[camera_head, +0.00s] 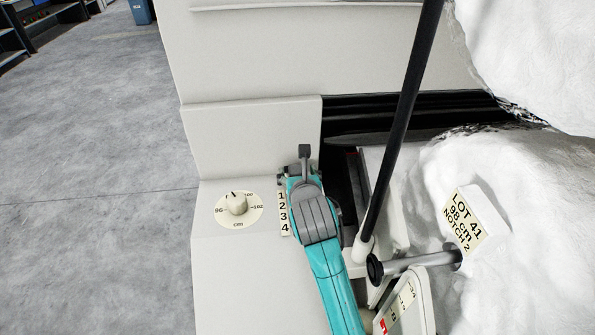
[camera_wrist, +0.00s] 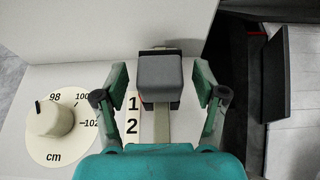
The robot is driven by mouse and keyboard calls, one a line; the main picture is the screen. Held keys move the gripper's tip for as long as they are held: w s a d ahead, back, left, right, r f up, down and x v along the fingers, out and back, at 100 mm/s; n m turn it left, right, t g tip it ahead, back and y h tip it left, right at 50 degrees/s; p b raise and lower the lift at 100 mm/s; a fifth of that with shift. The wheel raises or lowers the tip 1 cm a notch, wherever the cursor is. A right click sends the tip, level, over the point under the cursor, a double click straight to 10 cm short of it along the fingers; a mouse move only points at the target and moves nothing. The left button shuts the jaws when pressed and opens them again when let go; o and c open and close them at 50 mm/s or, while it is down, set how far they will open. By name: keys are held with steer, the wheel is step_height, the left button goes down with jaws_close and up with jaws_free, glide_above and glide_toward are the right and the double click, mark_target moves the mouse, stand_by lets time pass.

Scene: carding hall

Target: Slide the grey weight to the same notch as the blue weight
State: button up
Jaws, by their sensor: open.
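The grey weight (camera_wrist: 160,75) is a rounded block on a pale rail (camera_wrist: 161,122) in the wrist view, level with or just above the 1 on the number strip (camera_wrist: 132,117). My gripper (camera_wrist: 160,80) is open, with one finger on each side of the weight and a visible gap at both sides. In the head view my gripper (camera_head: 301,177) is at the top of the strip numbered 1 to 4 (camera_head: 283,213) and largely hides the rail and weight. I cannot make out the blue weight in either view.
A cream dial (camera_head: 238,207) marked in cm stands left of the strip. A card (camera_head: 468,222) reads LOT 41, 98 cm, NOTCH 2. A second numbered scale (camera_head: 404,300) with a red part is at lower right. A black rod (camera_head: 403,115) and white fibre lie to the right.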

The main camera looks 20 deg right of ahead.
steer(key=shift+w+d+f, duration=0.1)
steer(key=shift+w+f, duration=0.1)
steer(key=shift+w, duration=0.35)
jaws_close()
steer(key=shift+s+a, duration=0.2)
steer(key=shift+s, duration=0.7)
steer(key=shift+s+a, duration=0.15)
steer(key=shift+s, duration=0.7)
jaws_free()
steer(key=v, duration=1.2)
